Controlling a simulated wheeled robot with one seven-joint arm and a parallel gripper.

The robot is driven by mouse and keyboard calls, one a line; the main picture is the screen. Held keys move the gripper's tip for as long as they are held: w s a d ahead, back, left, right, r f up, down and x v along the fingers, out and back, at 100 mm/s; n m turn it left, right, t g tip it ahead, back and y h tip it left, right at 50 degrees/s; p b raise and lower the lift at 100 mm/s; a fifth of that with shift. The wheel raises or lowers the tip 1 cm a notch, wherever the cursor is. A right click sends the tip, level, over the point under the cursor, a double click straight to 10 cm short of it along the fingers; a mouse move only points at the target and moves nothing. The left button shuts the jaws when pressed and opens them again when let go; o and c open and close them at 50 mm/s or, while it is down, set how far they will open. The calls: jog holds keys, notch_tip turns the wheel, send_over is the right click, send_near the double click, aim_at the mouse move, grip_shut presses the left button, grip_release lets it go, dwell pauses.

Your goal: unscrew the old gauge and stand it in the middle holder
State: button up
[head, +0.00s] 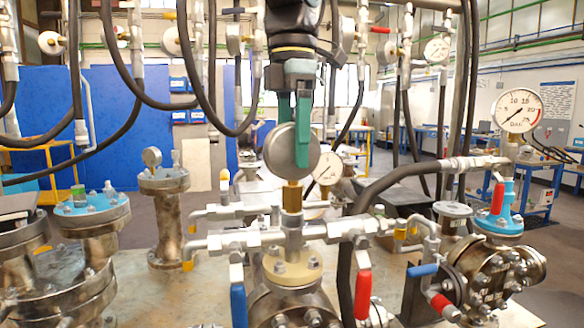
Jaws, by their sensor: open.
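A round gauge (288,156) stands upright on a brass fitting (292,196) on the central flanged vessel, with its plain grey back towards me. It is not clear whether this is the old gauge. My gripper (296,135) points down from above at the gauge's top. Its jaws are open, with one green finger in front of the gauge's upper edge and the other partly hidden behind. Whether either finger touches the gauge cannot be told. I cannot make out a middle holder in this view.
A valve with blue (239,305) and red (363,294) handles flanks the fitting. A thick black hose (395,176) curves close on the right. Another gauge (519,110) stands at right, and flanged vessels (94,215) stand at left. Hoses hang overhead.

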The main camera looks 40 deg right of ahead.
jog(key=shift+r, duration=0.1)
notch_tip(320, 180, up, 11)
jog(key=shift+f, duration=0.15)
dwell(0.4)
jog(key=shift+c, duration=0.4)
